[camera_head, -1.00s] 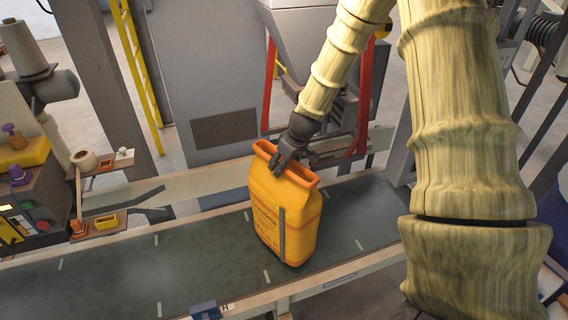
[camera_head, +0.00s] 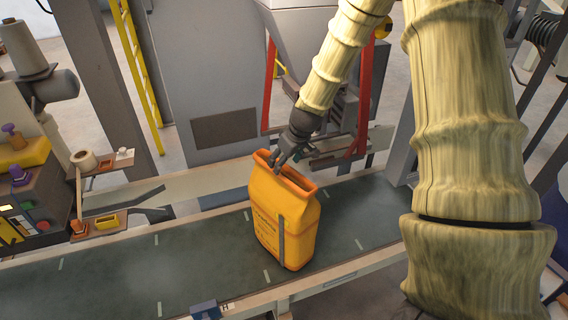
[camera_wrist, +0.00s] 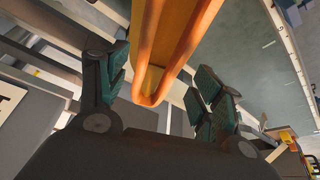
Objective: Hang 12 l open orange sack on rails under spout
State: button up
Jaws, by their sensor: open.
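The open orange sack (camera_head: 280,222) stands upright on the dark green conveyor belt (camera_head: 185,262). Its mouth has a rolled orange rim. The spout's end and the rails are mostly hidden by my arm.
A yellow ladder (camera_head: 138,60) stands at the back left. A machine with spools and a small shelf (camera_head: 98,228) is at the left beside the belt. The belt is clear to the left of the sack.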

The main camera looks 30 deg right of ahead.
jog(key=b+v, duration=0.2)
jog(key=v, duration=0.9)
jog(key=shift+b, duration=0.35)
jog(key=shift+s, duration=0.1)
jog(key=shift+a+f, duration=0.1)
